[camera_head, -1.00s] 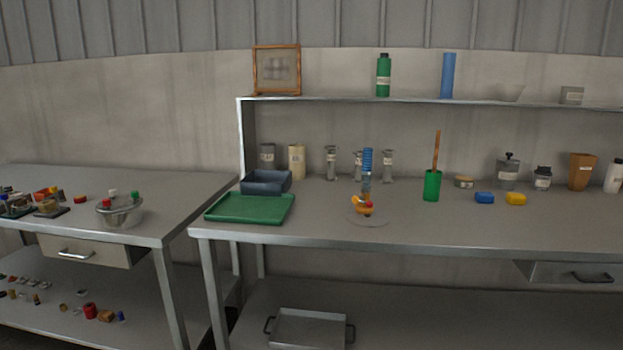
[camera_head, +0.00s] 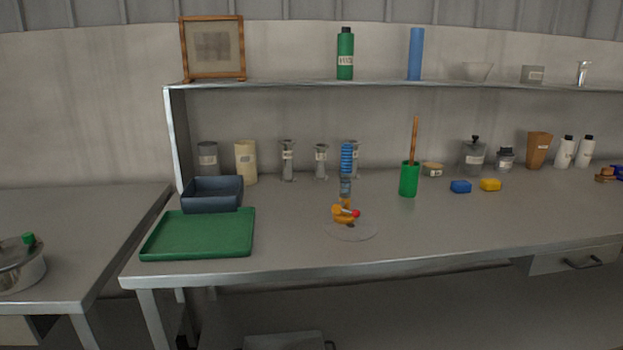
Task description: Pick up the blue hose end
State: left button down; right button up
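A blue ribbed hose end (camera_head: 347,158) stands upright on the bench, on top of a clear grey piece (camera_head: 345,187). Below that is an orange fitting (camera_head: 343,214) with a small red knob (camera_head: 356,213). All of this stands over a thin round grey disc (camera_head: 351,231) on the metal bench top. Neither of my grippers shows in the head view.
On the metal bench (camera_head: 300,248), a green tray (camera_head: 198,234) and a dark blue bin (camera_head: 212,193) stand left of the hose. A green cup with a wooden stick (camera_head: 409,179) stands to its right. Metal cylinders (camera_head: 287,160) stand behind. The front bench strip is clear.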

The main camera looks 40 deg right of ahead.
aim_at(347, 150)
jog(key=z, duration=0.55)
jog(key=i, duration=0.8)
jog(key=z, duration=0.85)
